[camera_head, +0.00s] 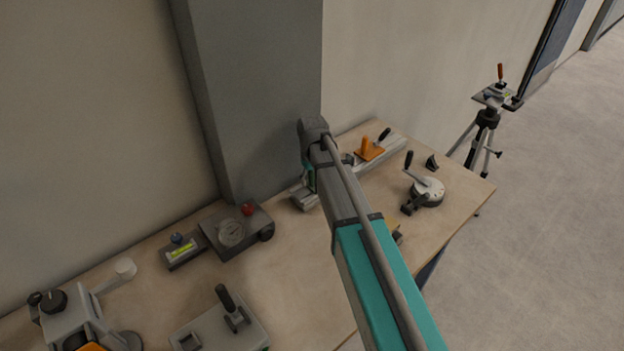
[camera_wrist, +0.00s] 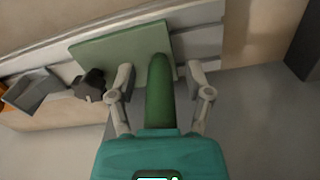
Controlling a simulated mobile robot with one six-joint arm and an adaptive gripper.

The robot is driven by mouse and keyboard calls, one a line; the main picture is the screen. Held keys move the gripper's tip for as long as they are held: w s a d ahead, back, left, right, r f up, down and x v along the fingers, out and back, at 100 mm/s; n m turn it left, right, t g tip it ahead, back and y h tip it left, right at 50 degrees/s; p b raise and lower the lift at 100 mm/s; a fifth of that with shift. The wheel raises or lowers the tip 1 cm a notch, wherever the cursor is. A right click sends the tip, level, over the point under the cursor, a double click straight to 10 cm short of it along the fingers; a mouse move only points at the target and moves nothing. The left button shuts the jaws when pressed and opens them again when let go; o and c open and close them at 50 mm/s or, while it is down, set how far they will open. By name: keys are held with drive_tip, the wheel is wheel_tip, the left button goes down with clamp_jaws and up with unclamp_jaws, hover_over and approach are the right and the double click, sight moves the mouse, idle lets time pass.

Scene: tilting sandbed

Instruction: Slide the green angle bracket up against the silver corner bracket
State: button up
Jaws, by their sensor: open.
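The green angle bracket shows in the wrist view as a flat green plate (camera_wrist: 115,52) with a rounded upright part that reaches toward the camera. My gripper (camera_wrist: 160,68) is open, with one finger on each side of that upright part and a gap visible on both sides. A grey angular piece, which looks like the silver corner bracket (camera_wrist: 35,90), is left of the green plate, with a dark knob between them. In the head view my arm hides the gripper and most of both brackets; a small silvery part shows just right of the arm (camera_head: 347,158).
A pale grooved rail (camera_head: 390,150) runs along the wall side of the wooden table. An orange bracket (camera_head: 369,149) with a black handle stands on it. A round crank device (camera_head: 428,191) is to the right. A grey box with a dial (camera_head: 232,232) is to the left.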

drive_tip(key=shift+c, duration=0.3)
clamp_jaws()
drive_tip(key=shift+w, duration=0.15)
